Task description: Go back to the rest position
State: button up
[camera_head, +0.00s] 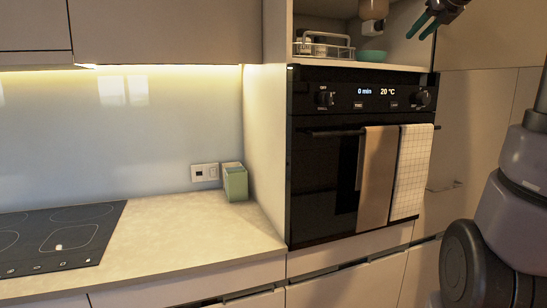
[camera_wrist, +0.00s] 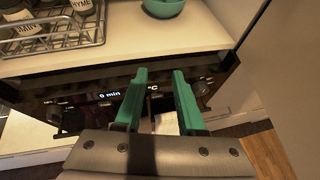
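My gripper (camera_head: 434,17) is at the top right of the head view, in front of the open shelf above the oven. In the wrist view my gripper (camera_wrist: 159,88) points its two green fingers toward the oven's front panel. The fingers are apart with a gap between them, and nothing is held. The oven display shows through the gap.
The black oven (camera_head: 325,180) has two towels on its handle. The shelf above holds a wire rack (camera_wrist: 55,30) with jars and a teal bowl (camera_wrist: 163,8). A green box (camera_head: 235,182) stands on the counter (camera_head: 180,235) beside a black hob (camera_head: 60,238).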

jog(key=s+a+f+n+g, duration=0.2)
jog(key=s+a+f+n, duration=0.6)
jog(key=s+f+n, duration=0.4)
jog(key=s+a+f+n+g, duration=0.3)
jog(key=s+a+f+n, duration=0.5)
jog(key=n, duration=1.1)
jog(key=s+f, duration=0.4)
jog(key=s, duration=0.1)
jog(key=shift+s+a+g, duration=0.3)
jog(key=shift+a, duration=0.05)
